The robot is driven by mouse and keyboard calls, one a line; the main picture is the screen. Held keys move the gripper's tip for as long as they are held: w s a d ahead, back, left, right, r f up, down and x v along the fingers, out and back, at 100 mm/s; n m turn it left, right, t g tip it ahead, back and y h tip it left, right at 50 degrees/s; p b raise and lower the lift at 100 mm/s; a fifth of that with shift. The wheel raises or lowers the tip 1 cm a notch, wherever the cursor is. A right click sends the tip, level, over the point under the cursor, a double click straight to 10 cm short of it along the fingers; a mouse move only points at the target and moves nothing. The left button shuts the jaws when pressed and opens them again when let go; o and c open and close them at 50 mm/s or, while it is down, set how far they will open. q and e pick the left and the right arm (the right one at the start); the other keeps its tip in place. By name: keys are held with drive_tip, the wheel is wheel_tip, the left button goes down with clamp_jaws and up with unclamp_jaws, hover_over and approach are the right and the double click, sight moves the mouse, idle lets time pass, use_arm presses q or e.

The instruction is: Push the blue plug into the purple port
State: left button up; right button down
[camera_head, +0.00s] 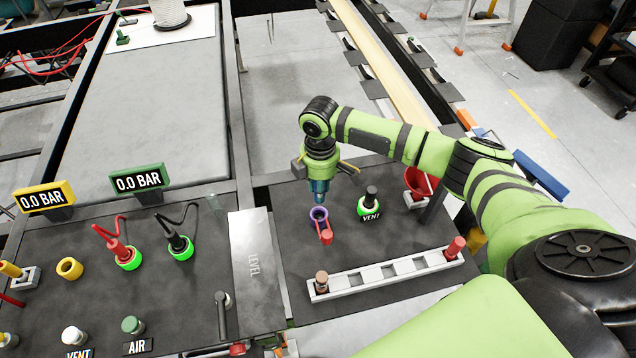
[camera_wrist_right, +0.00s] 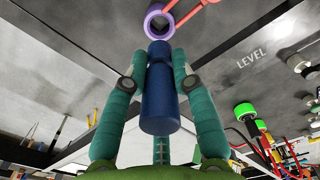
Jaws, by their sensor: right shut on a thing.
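The blue plug (camera_wrist_right: 160,95) is a dark blue cylinder held between the teal fingers of my right gripper (camera_wrist_right: 159,75). In the head view my right gripper (camera_head: 319,188) points down just above the purple port (camera_head: 318,214). The purple port is a ring with a dark opening, and it also shows in the wrist view (camera_wrist_right: 159,22), just beyond the plug's narrower tip. The tip appears close to the ring and outside it; whether they touch cannot be told. A red part (camera_head: 326,235) on a short red strap sits at the port. My left gripper is out of view.
A green-ringed VENT valve (camera_head: 371,203) stands right of the port, with a red cup (camera_head: 418,183) beyond it. A pale rack (camera_head: 385,275) holding a brown plug (camera_head: 321,281) and a red plug (camera_head: 455,247) lies in front. A LEVEL plate (camera_head: 257,265) is at left.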

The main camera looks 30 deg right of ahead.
drive_tip(key=shift+w+a, duration=0.1)
drive_tip(key=shift+w, duration=0.15)
drive_tip(key=shift+s+r, duration=0.1)
drive_tip(key=shift+s, duration=0.2)
drive_tip(key=shift+w+p, duration=0.1)
drive_tip(key=shift+p, duration=0.4)
drive_tip(key=shift+f+b, duration=1.65)
drive_tip(key=shift+f, duration=1.25)
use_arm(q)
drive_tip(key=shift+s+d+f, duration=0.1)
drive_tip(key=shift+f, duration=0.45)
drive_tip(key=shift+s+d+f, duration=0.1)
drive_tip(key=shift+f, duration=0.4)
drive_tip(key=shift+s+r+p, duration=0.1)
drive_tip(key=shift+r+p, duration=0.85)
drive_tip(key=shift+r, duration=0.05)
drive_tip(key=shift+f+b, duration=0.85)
use_arm(e)
drive_tip(key=shift+f, duration=1.4)
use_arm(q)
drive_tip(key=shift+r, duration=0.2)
use_arm(e)
drive_tip(key=shift+r, duration=0.15)
